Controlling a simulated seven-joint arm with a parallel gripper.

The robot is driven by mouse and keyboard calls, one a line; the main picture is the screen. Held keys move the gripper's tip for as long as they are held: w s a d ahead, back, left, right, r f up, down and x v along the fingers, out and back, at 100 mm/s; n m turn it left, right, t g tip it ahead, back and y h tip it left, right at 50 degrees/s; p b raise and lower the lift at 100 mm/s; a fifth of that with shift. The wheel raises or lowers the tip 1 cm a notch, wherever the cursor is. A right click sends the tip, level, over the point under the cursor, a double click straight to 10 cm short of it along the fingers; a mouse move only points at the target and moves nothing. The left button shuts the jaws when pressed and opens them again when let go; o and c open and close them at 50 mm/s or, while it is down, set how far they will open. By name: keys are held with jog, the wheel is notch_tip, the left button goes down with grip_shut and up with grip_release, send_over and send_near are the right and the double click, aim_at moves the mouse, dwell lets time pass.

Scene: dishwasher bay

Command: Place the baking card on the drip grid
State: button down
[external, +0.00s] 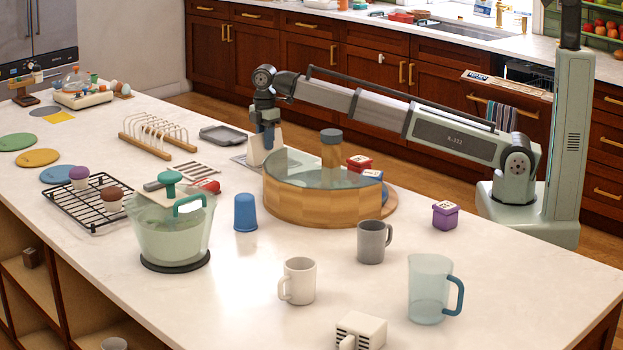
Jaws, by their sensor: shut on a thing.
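My gripper (266,138) points down at the back of the island, behind the round wooden container. It is shut on a pale upright card (256,152), which I take to be the baking card. The card stands over or just beside a flat grey metal plate (239,160), possibly the drip grid. I cannot tell whether the card's lower edge touches it. The container's rim hides part of this area. A low slatted piece (190,168) lies to the left of the plate.
The wooden container (318,205) with a glass lid stands close in front of my gripper. A toast rack (158,135) and a grey tray (222,134) are to the left. A blue cup (245,212), a mixing bowl (172,232) and a black wire rack (62,205) are nearer the front.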

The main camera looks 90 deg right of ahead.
jog(key=c, duration=0.9)
grip_release()
jog(key=shift+o, duration=0.2)
jog(key=shift+r, duration=0.1)
notch_tip(320, 180, up, 12)
jog(key=shift+r, duration=0.1)
